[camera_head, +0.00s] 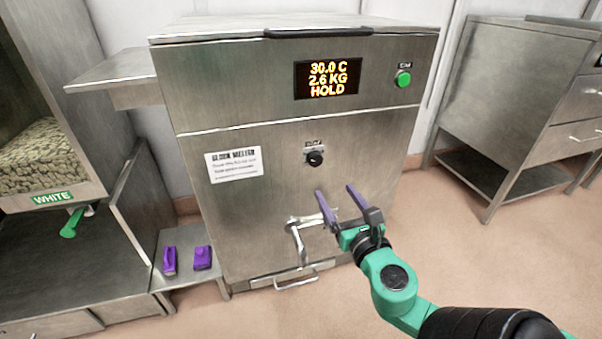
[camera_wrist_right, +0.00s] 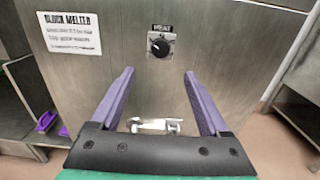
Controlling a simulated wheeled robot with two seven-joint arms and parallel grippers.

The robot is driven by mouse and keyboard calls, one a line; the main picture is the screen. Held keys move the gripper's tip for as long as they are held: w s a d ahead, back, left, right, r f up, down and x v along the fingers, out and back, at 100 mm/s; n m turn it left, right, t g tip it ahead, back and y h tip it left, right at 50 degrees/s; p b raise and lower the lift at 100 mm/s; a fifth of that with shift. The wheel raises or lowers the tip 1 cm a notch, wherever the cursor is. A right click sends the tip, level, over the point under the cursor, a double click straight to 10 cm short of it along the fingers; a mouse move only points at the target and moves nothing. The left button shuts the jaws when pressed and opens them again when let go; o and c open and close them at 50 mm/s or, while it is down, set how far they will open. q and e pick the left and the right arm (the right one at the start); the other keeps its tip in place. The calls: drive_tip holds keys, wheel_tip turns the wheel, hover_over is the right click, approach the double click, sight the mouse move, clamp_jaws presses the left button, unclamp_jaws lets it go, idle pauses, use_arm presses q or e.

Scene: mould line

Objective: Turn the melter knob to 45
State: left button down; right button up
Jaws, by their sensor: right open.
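The melter (camera_head: 260,110) is a steel cabinet with a display (camera_head: 328,77) reading 30.0 C, 2.6 KG, HOLD. The black melter knob (camera_head: 315,158) sits on its front panel under a small label. In the right wrist view the knob (camera_wrist_right: 159,47) shows under the label HEAT, with a light pointer mark. My right gripper (camera_head: 337,190) is open and empty, below and slightly right of the knob in the head view, apart from it. In the wrist view the knob lies beyond and between the two purple fingers (camera_wrist_right: 158,80). My left gripper is not in view.
A green button (camera_head: 403,79) is at the melter's upper right. A spout with a handle (camera_head: 298,232) projects below the knob. Two purple objects (camera_head: 186,260) lie on a low shelf at left. A bin labelled WHITE (camera_head: 52,197) stands far left, a steel cabinet (camera_head: 500,100) at right.

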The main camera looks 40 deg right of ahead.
sight(316, 162)
drive_tip(key=b+x, duration=0.2)
drive_tip(key=x, duration=1)
drive_tip(key=shift+f, duration=0.1)
drive_tip(key=shift+w+d, duration=0.3)
drive_tip(key=shift+w, duration=0.25)
clamp_jaws()
